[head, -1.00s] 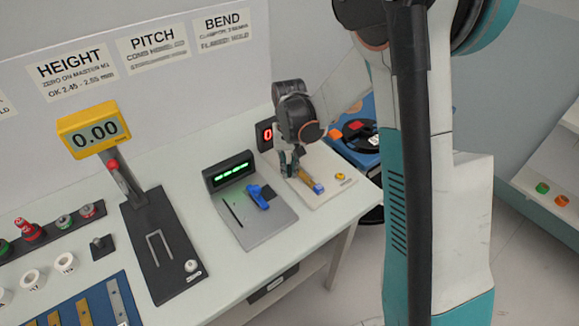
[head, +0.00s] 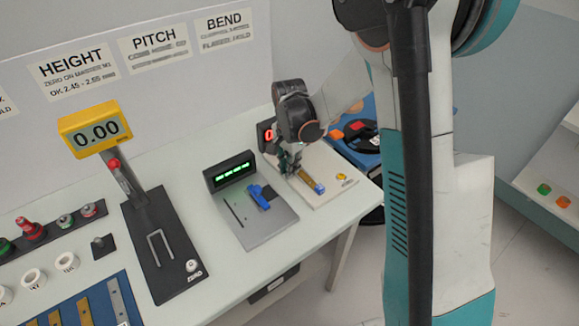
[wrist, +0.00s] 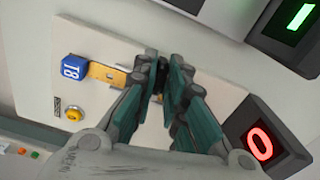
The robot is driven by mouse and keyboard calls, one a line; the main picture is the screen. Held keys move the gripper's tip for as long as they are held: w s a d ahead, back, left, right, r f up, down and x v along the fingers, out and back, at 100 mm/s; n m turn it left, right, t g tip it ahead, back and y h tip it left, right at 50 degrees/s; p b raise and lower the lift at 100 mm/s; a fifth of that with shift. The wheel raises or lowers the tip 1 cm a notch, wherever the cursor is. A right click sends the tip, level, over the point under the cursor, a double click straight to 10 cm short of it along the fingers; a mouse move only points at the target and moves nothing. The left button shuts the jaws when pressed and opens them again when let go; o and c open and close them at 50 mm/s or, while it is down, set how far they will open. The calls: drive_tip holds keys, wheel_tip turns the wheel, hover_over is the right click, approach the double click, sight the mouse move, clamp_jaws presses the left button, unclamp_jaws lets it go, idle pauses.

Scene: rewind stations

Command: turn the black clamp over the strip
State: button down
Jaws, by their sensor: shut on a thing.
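The brass strip (head: 306,179) lies on the pale bend station plate (head: 335,192), with a blue end block at its near right end. In the wrist view the strip (wrist: 104,74) runs from the blue block (wrist: 75,68), marked T8, to under my fingers. My gripper (wrist: 163,84) is shut on the black clamp (wrist: 167,97), of which only a dark part shows between the teal fingers. In the head view my gripper (head: 289,163) is at the strip's far left end. The fingers hide most of the clamp, and I cannot tell whether it touches the strip.
A red display reading 0 (wrist: 260,143) stands close beside my fingers. A yellow button (wrist: 74,114) is on the plate near the blue block. The pitch station (head: 250,215) with its green display is to the left.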

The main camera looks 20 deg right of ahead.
drive_tip(key=shift+m, duration=0.6)
drive_tip(key=c, duration=1.6)
unclamp_jaws()
drive_tip(key=shift+c, duration=0.2)
wheel_tip(320, 180, up, 12)
